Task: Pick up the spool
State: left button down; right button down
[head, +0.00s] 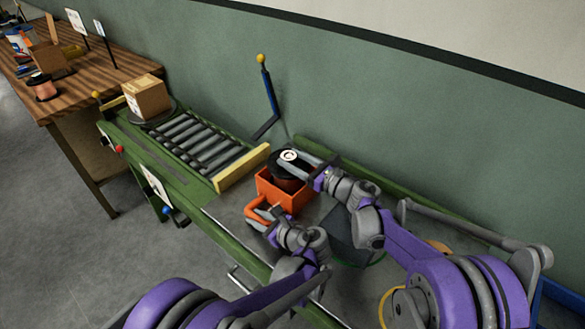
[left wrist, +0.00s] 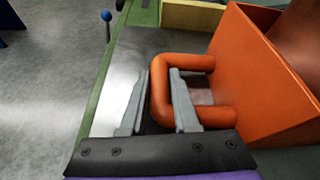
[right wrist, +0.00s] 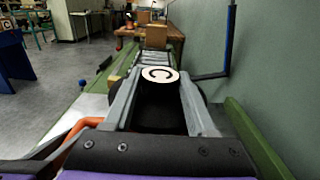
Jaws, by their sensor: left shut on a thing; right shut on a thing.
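The spool (head: 286,168) has a black top flange with a white label marked C and a copper-coloured side. It sits upright in an orange open box (head: 284,198), its top above the rim. My right gripper (head: 303,162) is shut on the spool's upper part from the wall side; in the right wrist view, its fingers lie either side of the label (right wrist: 158,75). My left gripper (head: 266,214) is shut on the box's orange loop handle (left wrist: 186,62); in the left wrist view, its fingers straddle the handle's bar. The spool's lower part is hidden inside the box.
A green-framed roller conveyor (head: 190,142) with a yellow end bar (head: 241,167) lies beyond the box. A cardboard carton (head: 146,96) stands at its far end. A blue post with a yellow knob (head: 268,90) stands by the green wall. A wooden table (head: 85,82) is at far left.

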notch_tip(320, 180, up, 15)
jog(key=shift+f, duration=0.1)
dwell(0.3)
pick_arm(q)
jog(key=c, duration=0.6)
grip_release()
